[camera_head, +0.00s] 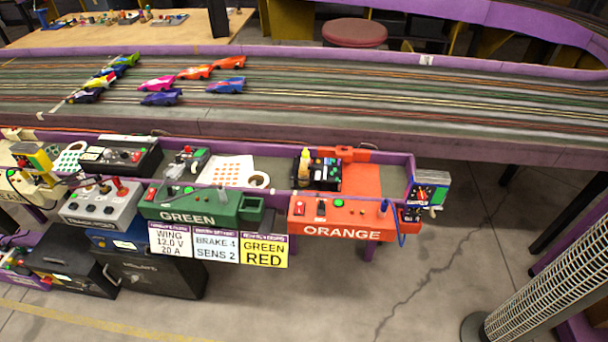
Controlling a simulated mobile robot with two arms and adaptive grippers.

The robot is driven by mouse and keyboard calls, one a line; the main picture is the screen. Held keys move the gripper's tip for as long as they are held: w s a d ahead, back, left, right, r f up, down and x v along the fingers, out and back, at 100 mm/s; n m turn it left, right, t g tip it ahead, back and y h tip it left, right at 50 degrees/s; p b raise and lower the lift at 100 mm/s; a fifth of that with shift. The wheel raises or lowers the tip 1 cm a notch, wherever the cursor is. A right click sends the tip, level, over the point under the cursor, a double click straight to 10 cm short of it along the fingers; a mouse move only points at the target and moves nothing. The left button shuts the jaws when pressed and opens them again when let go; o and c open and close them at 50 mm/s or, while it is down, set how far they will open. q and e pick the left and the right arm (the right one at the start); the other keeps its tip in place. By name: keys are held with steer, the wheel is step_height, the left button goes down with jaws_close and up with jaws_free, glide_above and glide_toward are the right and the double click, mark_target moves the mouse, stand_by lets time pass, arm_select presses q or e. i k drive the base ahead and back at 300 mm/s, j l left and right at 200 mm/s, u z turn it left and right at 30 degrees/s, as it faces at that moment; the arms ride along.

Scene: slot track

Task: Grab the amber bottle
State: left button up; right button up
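A small bottle with an amber-yellow body (304,169) stands upright in the purple-edged trough in front of the track, just above the ORANGE station. It is small in the picture, so its cap and label are not clear. It is right beside a black device with red and green parts (326,172), and I cannot tell whether they touch. Neither of my grippers is in view.
The orange box (342,217) and green box (200,205) front the trough. A paper with red dots (228,171) and a tape roll (259,180) lie left of the bottle. Toy cars (160,83) sit on the track (400,100). A mesh column (550,275) stands right; floor (400,290) is open.

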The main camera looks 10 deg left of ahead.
mark_target(303, 170)
steer(key=i+l+u, duration=0.3)
steer(key=i+l, duration=0.15)
steer(key=l, duration=0.3)
steer(key=i+l+u, duration=0.15)
steer(key=l, duration=0.25)
